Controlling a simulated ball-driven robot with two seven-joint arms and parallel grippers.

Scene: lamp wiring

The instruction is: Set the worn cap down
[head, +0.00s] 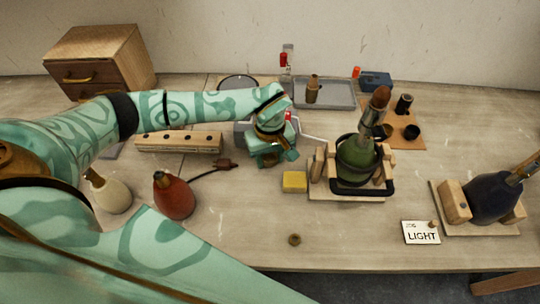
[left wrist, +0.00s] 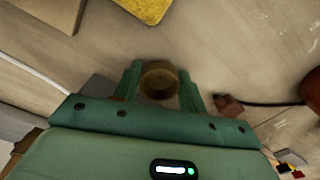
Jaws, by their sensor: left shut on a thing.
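My left gripper (head: 272,160) is low over the middle of the table, left of the green bottle lamp (head: 357,160). In the left wrist view its two fingers (left wrist: 159,88) are on either side of a round, dull brass cap (left wrist: 158,76), the worn cap by its look. The gripper is shut on it. In the head view the gripper hides the cap. I cannot tell whether the cap touches the surface below. My right gripper is not in view.
A yellow block (head: 294,182) lies right of the gripper, and a small brass round piece (head: 294,239) nearer the front edge. A red bottle (head: 174,196) with a dark cord and a wooden holed block (head: 179,142) are left. A grey tray (head: 340,93) stands behind.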

